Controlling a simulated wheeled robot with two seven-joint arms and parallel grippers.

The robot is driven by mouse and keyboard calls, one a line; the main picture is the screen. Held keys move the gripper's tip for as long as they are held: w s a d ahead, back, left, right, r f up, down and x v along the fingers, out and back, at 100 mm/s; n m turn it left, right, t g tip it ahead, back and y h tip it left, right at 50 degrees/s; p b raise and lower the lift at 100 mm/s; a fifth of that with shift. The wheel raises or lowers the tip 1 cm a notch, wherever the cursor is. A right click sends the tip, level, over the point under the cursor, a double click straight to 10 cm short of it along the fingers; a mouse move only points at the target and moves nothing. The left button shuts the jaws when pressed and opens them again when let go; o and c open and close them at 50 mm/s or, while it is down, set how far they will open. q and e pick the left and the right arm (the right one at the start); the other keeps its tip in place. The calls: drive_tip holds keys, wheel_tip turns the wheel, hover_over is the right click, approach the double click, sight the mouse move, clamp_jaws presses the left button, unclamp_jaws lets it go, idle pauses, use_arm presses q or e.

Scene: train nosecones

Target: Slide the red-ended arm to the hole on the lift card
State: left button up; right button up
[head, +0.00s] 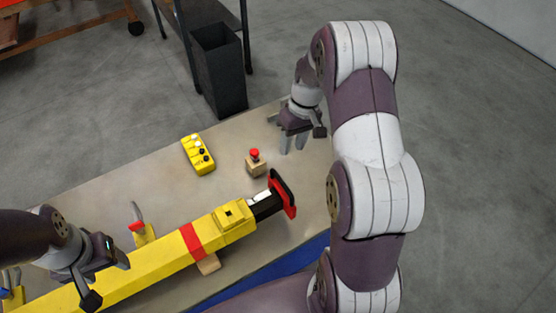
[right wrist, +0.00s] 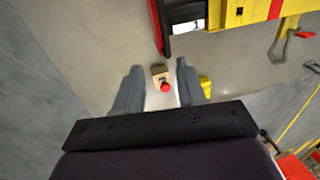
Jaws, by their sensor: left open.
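The long yellow arm (head: 155,268) lies diagonally on the table, with a red band near its right part. A black section with a white patch (head: 262,196) sticks out of its right end and ends in a red and black plate (head: 282,194). That end also shows at the top of the right wrist view (right wrist: 160,25). I cannot make out the lift card's hole for sure. My left gripper (head: 108,281) is open over the yellow arm's left part; I see nothing between its fingers. My right gripper (head: 293,140) is open and empty, behind the red-ended plate and apart from it.
A wooden block with a red button (head: 256,164) stands near my right gripper and shows between its fingers in the right wrist view. A yellow control box (head: 198,155) lies further left. A clamp (head: 141,232) stands behind the arm. A black bin (head: 219,70) is beyond the table.

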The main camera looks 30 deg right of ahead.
sight(282, 180)
drive_tip(key=p+x, duration=0.1)
drive_tip(key=x, duration=0.3)
drive_tip(key=p+x, duration=0.1)
drive_tip(key=x, duration=0.2)
drive_tip(key=s+a+p+x, duration=0.1)
drive_tip(key=p+x, duration=0.1)
drive_tip(key=x, duration=0.2)
drive_tip(key=shift+s+a+f, duration=0.1)
drive_tip(key=shift+a+f, duration=0.1)
drive_tip(key=shift+w+d+f, duration=0.15)
drive_tip(key=shift+w+d, duration=0.1)
clamp_jaws()
use_arm(q)
drive_tip(key=r, duration=0.2)
drive_tip(key=a+r, duration=0.1)
drive_tip(key=r, duration=0.1)
drive_tip(key=shift+s, duration=0.3)
